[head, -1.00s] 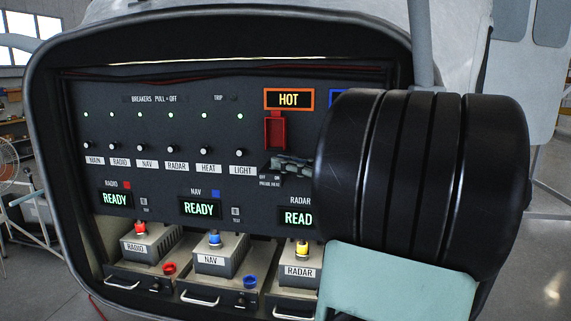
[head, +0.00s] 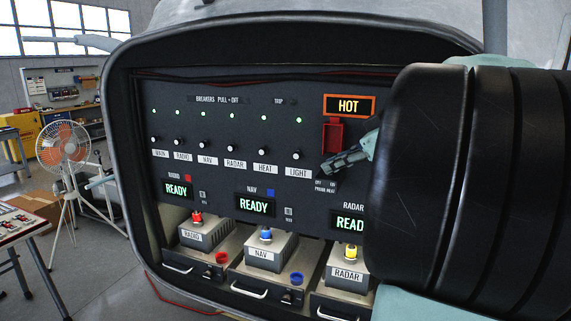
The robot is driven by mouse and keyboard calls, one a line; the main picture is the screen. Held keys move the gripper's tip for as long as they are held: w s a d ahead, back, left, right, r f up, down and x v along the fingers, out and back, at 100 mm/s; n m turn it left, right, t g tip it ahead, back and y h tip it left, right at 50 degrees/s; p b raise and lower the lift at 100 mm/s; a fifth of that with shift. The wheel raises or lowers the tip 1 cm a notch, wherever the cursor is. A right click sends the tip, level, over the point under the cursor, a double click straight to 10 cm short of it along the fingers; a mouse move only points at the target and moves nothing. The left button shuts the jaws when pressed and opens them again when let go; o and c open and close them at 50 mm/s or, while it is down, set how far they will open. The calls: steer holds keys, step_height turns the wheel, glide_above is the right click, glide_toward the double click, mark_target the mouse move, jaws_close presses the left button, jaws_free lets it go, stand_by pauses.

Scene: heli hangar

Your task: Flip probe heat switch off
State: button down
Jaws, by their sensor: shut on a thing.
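The probe heat switch sits on the dark panel (head: 225,195), just above its OFF / ON PROBE HEAT label (head: 325,186); my fingers hide the lever, so its position cannot be seen. A red switch guard (head: 333,137) stands raised above it. The orange-framed display (head: 349,106) over the guard reads HOT. My gripper (head: 326,168) reaches in from the right, fingertips at the switch just below the guard. It is shut on the switch.
A row of breakers (head: 236,145) with green lights lies left of my gripper. RADIO (head: 198,232), NAV (head: 263,252) and RADAR (head: 350,275) boxes sit below, under READY displays. A fan (head: 64,150) and a table (head: 20,225) stand at left. My black arm link covers the panel's right side.

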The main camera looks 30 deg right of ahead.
steer(key=shift+w+a+n+g+h, duration=0.15)
steer(key=shift+g+h, duration=0.15)
steer(key=shift+g, duration=0.25)
steer(key=shift+w+a+n+g+h, duration=0.15)
steer(key=shift+g+h, duration=0.15)
steer(key=shift+g, duration=0.25)
steer(key=c, duration=2.1)
jaws_free()
steer(key=shift+s, duration=0.1)
steer(key=shift+r, duration=0.1)
steer(key=shift+s+d+r, duration=0.1)
steer(key=shift+s+r, duration=0.15)
steer(key=shift+r, duration=0.15)
steer(key=v, duration=0.7)
